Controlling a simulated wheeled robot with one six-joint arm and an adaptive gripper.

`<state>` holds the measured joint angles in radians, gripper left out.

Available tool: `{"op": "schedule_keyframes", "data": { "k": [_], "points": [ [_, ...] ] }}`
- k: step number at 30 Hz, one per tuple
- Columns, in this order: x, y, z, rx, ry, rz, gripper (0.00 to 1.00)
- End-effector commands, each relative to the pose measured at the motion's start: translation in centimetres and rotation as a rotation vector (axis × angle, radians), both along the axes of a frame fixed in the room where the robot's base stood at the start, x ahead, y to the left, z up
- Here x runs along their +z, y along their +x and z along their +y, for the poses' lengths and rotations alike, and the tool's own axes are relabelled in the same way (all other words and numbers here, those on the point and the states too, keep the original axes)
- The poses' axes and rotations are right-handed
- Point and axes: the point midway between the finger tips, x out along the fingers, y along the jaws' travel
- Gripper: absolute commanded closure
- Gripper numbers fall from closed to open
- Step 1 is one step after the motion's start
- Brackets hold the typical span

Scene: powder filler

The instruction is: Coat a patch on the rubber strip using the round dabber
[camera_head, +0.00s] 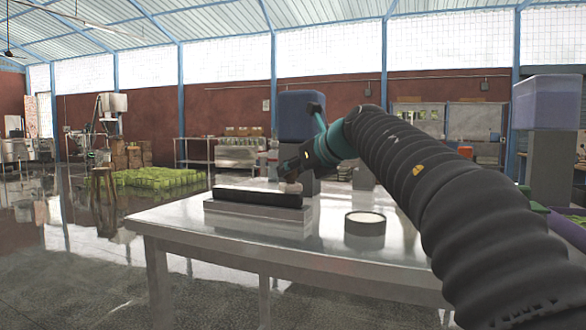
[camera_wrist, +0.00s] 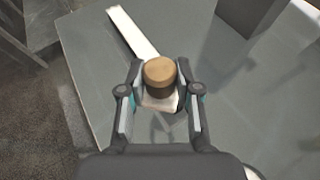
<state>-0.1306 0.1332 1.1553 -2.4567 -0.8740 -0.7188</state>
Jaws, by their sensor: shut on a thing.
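My gripper (camera_wrist: 160,88) is shut on the round dabber (camera_wrist: 160,70), which has a tan round top and a darker band below it. In the head view the dabber (camera_head: 293,187) is at the right end of the black rubber strip (camera_head: 255,196). I cannot tell whether it touches the strip. The strip lies on a low grey block (camera_head: 255,213) on the table. In the wrist view a long pale bar (camera_wrist: 133,34) runs from the upper left toward the dabber, which hides part of it. A round dark dish (camera_head: 365,228) with white contents stands right of the strip.
The metal table (camera_head: 180,222) has clear room in front of the block and around the dish. Grey pedestals with blue-violet bins (camera_head: 545,102) stand behind and to the right. Green items (camera_head: 160,177) lie on the floor at the left.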

Motion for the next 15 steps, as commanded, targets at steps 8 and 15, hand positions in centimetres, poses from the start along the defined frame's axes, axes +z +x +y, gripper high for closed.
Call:
{"op": "schedule_keyframes", "data": {
  "k": [8,15],
  "points": [
    [-0.49,-0.02,0.0,0.0,0.0,-0.001,1.0],
    [-0.91,-0.02,0.0,0.0,-0.001,-0.001,1.0]
  ]
}}
